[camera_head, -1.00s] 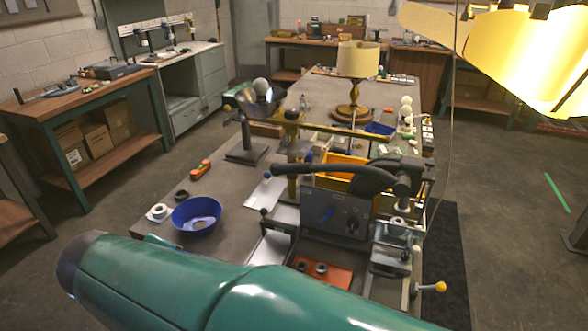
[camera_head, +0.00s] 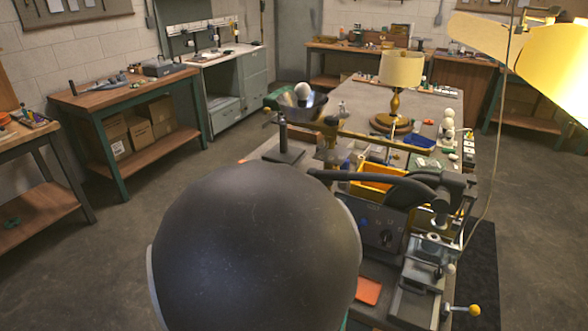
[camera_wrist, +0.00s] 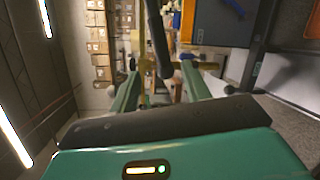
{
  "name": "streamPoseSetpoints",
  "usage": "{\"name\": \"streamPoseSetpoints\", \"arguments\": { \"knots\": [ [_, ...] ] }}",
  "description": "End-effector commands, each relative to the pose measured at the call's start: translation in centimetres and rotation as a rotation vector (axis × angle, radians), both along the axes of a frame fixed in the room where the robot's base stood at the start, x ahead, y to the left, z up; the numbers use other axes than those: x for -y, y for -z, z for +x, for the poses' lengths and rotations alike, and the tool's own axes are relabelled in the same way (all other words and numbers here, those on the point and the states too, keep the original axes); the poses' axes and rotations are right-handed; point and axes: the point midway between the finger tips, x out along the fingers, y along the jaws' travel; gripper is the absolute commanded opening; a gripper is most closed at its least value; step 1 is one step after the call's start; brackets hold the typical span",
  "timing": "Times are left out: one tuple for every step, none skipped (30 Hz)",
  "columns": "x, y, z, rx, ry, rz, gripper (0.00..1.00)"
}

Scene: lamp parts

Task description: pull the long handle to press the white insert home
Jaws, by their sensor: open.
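The long black handle (camera_head: 375,180) runs leftward from the press (camera_head: 385,228) on the bench in the head view. In the wrist view the handle (camera_wrist: 158,42) shows as a dark bar coming down from the top, its end near the gap between my fingertips. My gripper (camera_wrist: 160,76) is open, with a green finger on each side of that gap. I cannot tell whether either finger touches the handle. In the head view my gripper is hidden behind my own arm. A small pale piece (camera_head: 433,238) sits at the press's metal fixture; I cannot tell if it is the white insert.
A yellow bin (camera_head: 378,178) stands behind the handle. A lamp (camera_head: 400,72) stands farther back on the bench. A yellow-knobbed lever (camera_head: 474,310) sticks out at the front right. An orange tray (camera_head: 368,291) lies left of the fixture. Open floor lies left of the bench.

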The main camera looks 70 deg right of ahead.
Motion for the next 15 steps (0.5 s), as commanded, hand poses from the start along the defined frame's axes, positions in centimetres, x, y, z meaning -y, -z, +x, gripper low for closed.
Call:
{"name": "streamPoseSetpoints", "arguments": {
  "knots": [
    [0.6, 0.1, -0.3, 0.001, 0.003, 0.002, 0.47],
    [1.0, 0.2, -0.5, 0.000, 0.002, 0.001, 0.47],
    [1.6, 0.3, -0.8, 0.000, 0.006, 0.002, 0.47],
    [2.2, 0.4, -1.0, -0.001, 0.005, 0.003, 0.47],
    [2.7, 0.4, -1.2, -0.001, 0.005, 0.003, 0.47],
    [3.4, 0.5, -1.5, -0.001, 0.006, 0.003, 0.47],
    [4.0, 0.6, -1.7, -0.001, 0.005, 0.003, 0.47],
    [4.5, 0.7, -2.0, 0.000, 0.005, 0.004, 0.47],
    [5.3, 0.8, -2.2, 0.000, 0.005, 0.002, 0.47],
    [5.8, 0.9, -2.4, 0.000, 0.005, 0.003, 0.47],
    [6.4, 1.0, -2.7, -0.001, 0.005, 0.003, 0.47],
    [7.1, 1.0, -3.0, -0.001, 0.006, 0.003, 0.47],
    [7.7, 1.1, -3.2, 0.000, 0.005, 0.003, 0.47],
    [8.2, 1.2, -3.4, 0.000, 0.005, 0.004, 0.47],
    [8.9, 1.2, -3.6, 0.000, 0.005, 0.003, 0.47]
  ]
}}
